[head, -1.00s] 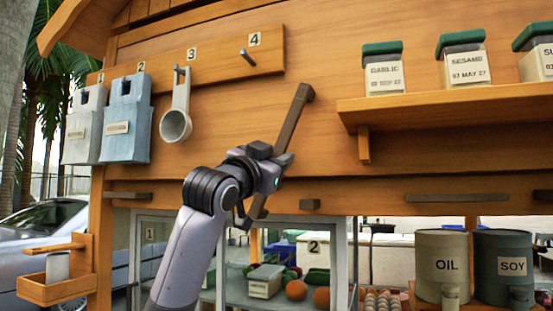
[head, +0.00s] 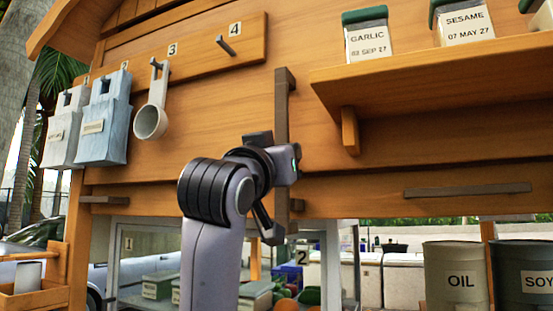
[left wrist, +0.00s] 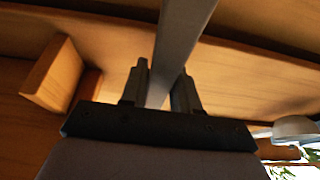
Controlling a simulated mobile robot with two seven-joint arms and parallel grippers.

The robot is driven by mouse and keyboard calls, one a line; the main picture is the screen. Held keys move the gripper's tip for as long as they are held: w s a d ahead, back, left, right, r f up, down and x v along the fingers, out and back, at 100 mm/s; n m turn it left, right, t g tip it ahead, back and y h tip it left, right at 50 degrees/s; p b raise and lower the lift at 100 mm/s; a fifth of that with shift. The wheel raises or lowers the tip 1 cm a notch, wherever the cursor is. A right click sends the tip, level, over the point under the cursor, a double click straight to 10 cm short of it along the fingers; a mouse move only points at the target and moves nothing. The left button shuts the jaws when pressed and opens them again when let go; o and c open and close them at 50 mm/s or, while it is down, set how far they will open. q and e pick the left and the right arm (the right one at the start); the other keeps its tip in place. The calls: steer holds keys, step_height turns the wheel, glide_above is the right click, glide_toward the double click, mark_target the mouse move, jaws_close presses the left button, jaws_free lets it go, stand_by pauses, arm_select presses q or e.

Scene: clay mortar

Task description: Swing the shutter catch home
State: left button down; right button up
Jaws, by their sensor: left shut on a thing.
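The shutter catch (head: 283,100) is a long grey-brown bar on the wooden front of the stall. It stands close to upright in the head view, its lower part partly covered by my left gripper (head: 277,182). In the left wrist view the bar (left wrist: 180,35) runs between the two dark fingers of my left gripper (left wrist: 162,88), which is shut on it. My right gripper is not in view.
A shelf (head: 430,85) with labelled jars juts out to the right of the catch, on a bracket (head: 350,130). A peg board (head: 190,55) with a hanging scoop (head: 151,115) is to the left. OIL (head: 456,275) and SOY (head: 527,275) canisters stand lower right.

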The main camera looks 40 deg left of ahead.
arm_select(q)
steer(key=shift+d, duration=0.1)
steer(key=c, duration=0.9)
jaws_free()
steer(key=shift+d, duration=0.1)
steer(key=b+v, duration=0.2)
steer(key=v, duration=0.5)
steer(key=shift+s, duration=0.15)
